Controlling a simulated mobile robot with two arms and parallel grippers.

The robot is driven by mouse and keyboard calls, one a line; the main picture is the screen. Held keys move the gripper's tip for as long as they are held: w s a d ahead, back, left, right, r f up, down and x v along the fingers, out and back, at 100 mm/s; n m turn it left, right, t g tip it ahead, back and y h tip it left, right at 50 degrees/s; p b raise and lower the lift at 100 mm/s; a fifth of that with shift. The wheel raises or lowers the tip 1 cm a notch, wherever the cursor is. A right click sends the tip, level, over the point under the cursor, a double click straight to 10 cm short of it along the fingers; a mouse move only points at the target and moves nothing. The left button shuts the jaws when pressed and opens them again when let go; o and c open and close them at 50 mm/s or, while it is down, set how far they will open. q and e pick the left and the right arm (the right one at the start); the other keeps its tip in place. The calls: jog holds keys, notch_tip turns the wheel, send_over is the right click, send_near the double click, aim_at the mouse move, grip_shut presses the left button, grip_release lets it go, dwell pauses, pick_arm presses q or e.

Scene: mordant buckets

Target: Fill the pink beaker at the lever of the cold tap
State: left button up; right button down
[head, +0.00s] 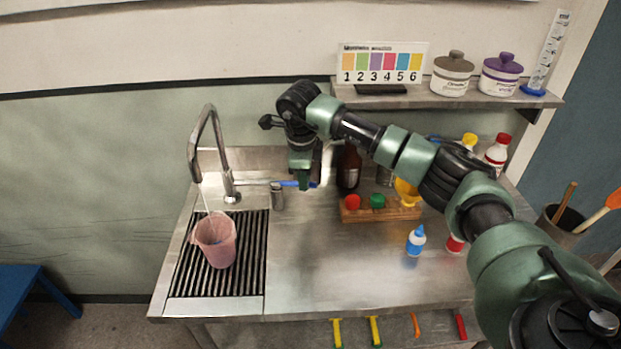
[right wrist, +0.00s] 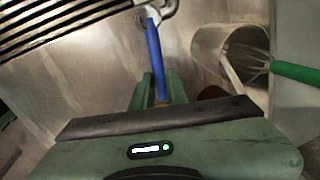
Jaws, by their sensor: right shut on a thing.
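The pink beaker (head: 215,241) stands upright on the slatted drain grate, below the spout of the steel tap (head: 212,130). A thin pale stream runs from the spout down into the beaker's mouth. The water level inside cannot be made out. The tap's blue lever (head: 292,184) points right from the tap's base. My right gripper (head: 304,184) is shut on the lever near its outer end. In the right wrist view the blue lever (right wrist: 154,55) runs down between the green fingers (right wrist: 160,95). My left gripper is not in view.
A small steel cylinder (head: 277,196) stands just left of my right gripper. A brown bottle (head: 349,172) and a wooden rack (head: 382,213) with coloured tops are to its right. The counter's front middle is clear.

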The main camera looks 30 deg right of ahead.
jog(key=c, duration=1.4)
grip_release()
jog(key=shift+r, duration=0.1)
jog(key=shift+r, duration=0.4)
notch_tip(320, 180, up, 7)
jog(key=s+b, duration=0.1)
jog(key=b, duration=0.1)
jog(key=shift+a+f, duration=0.15)
jog(key=shift+a, duration=0.3)
jog(key=shift+s, duration=0.1)
